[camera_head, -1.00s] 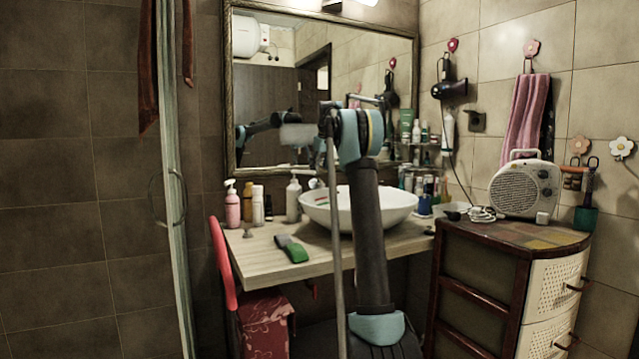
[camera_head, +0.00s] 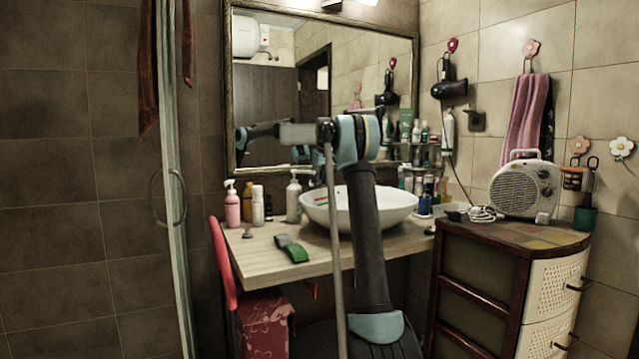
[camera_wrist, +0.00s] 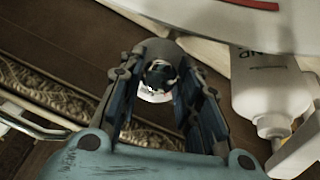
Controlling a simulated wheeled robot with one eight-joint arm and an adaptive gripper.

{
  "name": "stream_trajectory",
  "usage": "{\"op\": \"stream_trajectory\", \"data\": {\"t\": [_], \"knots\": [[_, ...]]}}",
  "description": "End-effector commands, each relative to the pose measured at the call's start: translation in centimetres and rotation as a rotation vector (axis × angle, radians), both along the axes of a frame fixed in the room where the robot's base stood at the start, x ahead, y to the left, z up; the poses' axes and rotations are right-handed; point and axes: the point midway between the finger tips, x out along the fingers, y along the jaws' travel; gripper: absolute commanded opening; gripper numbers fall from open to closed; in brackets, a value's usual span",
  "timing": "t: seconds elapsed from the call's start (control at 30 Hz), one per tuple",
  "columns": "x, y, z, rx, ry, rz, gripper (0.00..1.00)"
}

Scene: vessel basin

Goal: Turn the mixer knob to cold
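In the wrist view my gripper (camera_wrist: 168,65) is open, with its two dark fingers spread apart. A shiny, rounded metal piece (camera_wrist: 156,76) with a pale mark shows between the fingers, below a grey cylindrical part. It may be the mixer knob, but I cannot tell for certain, nor whether the fingers touch it. The white basin (camera_head: 395,207) stands on the wooden counter in the head view, partly behind my arm. Its side (camera_wrist: 205,12) also shows at the top of the wrist view. In the head view no mixer knob is distinguishable and my fingertips cannot be made out.
A white pump bottle (camera_head: 293,198) stands left of the basin and close beside the gripper in the wrist view (camera_wrist: 270,88). A green brush (camera_head: 291,248) lies on the counter (camera_head: 260,262). The framed mirror (camera_head: 270,95) is behind. A cabinet (camera_head: 480,290) stands at right.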

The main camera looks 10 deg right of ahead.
Motion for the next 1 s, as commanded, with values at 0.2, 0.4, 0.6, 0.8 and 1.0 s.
{"op": "stream_trajectory", "data": {"t": [0.2,0.4,0.6,0.8,1.0], "knots": [[0.03,-0.33,0.01,0.000,0.000,-0.002,0.08],[0.06,-0.34,0.03,0.017,0.005,-0.026,0.08],[0.10,-0.43,0.06,0.075,0.023,-0.100,0.08],[0.11,-0.55,0.08,0.175,0.055,-0.226,0.08],[0.17,-0.56,0.06,0.291,0.092,-0.373,0.08]]}}
